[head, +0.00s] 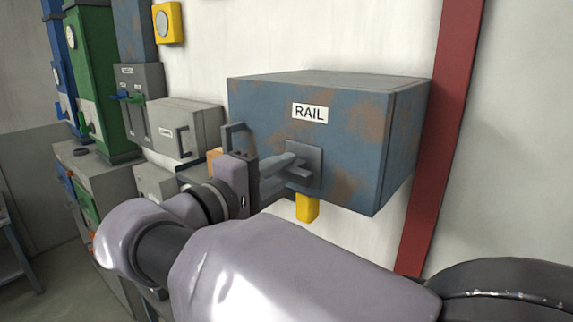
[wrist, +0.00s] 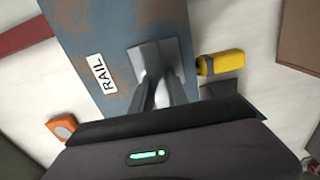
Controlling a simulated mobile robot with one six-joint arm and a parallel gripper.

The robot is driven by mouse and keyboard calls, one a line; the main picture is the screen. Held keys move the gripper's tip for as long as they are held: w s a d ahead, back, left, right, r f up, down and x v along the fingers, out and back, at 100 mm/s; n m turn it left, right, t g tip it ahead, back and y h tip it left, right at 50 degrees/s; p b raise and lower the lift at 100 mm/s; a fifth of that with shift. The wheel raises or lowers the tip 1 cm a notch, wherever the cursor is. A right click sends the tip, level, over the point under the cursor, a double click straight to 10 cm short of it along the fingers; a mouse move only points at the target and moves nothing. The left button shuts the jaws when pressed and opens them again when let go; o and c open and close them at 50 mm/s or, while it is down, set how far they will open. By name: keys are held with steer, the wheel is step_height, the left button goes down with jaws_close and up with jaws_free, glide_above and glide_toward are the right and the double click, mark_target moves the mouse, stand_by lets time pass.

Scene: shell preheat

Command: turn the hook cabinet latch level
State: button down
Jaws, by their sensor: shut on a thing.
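A rusty blue-grey cabinet (head: 265,110) with a label reading RAIL hangs on the white wall; I can read no HOOK label in either view. Its front carries a square grey latch plate (head: 308,154), which also shows in the wrist view (wrist: 146,53). My gripper (head: 291,171) is at this plate, shut on the latch handle. In the wrist view its two fingers (wrist: 164,88) reach to the plate. The fingers mostly hide the handle, so I cannot tell its angle.
A yellow block (head: 307,208) sticks out below the cabinet, close to my gripper. A red post (head: 440,140) stands to the right. Grey boxes (head: 200,118) and a green cabinet (head: 100,80) line the wall to the left. An orange item (wrist: 62,128) shows in the wrist view.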

stand_by(0.4)
steer(key=c, duration=1.3)
jaws_free()
steer(key=b+v, duration=0.1)
steer(key=v, duration=1.6)
steer(key=shift+s+a, duration=0.15)
steer(key=shift+s, duration=0.05)
